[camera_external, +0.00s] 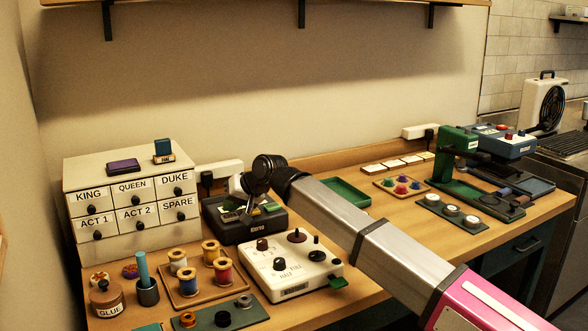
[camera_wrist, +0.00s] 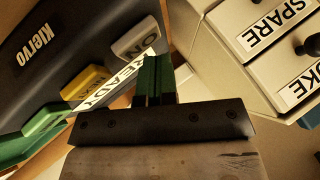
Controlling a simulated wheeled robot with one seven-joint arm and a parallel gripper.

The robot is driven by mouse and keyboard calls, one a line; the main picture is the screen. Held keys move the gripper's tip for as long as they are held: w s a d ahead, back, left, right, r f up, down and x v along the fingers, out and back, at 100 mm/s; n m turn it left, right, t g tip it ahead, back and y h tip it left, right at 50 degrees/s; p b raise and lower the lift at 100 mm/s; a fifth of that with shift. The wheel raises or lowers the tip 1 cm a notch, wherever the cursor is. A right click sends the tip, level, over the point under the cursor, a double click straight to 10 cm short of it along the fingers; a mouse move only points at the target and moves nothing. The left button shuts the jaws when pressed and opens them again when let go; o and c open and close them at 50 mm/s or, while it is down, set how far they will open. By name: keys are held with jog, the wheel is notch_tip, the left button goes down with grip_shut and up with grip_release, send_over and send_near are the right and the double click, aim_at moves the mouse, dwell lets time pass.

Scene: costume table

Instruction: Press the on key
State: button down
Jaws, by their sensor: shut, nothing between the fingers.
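The device (camera_external: 240,228) also shows at the centre left of the outside view, partly hidden by my arm. My gripper (camera_wrist: 155,72) is shut and empty, its green fingertips just beside the on key. I cannot tell whether they touch it. In the outside view my gripper (camera_external: 236,186) hangs over the device.
A yellow key (camera_wrist: 86,82) and a green key (camera_wrist: 45,118) sit farther along the row. The white drawer cabinet (camera_external: 130,185) stands left of the device. A white panel with knobs (camera_external: 290,266) and a spool tray (camera_external: 205,290) stand in front. A green tray (camera_external: 347,194) lies behind my arm.

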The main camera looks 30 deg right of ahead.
aim_at(232, 215)
jog(key=shift+f, duration=0.45)
dwell(0.4)
jog(key=shift+r, duration=0.95)
jog(key=shift+r, duration=0.1)
notch_tip(232, 215, up, 6)
jog(key=shift+f, duration=0.1)
dwell(0.5)
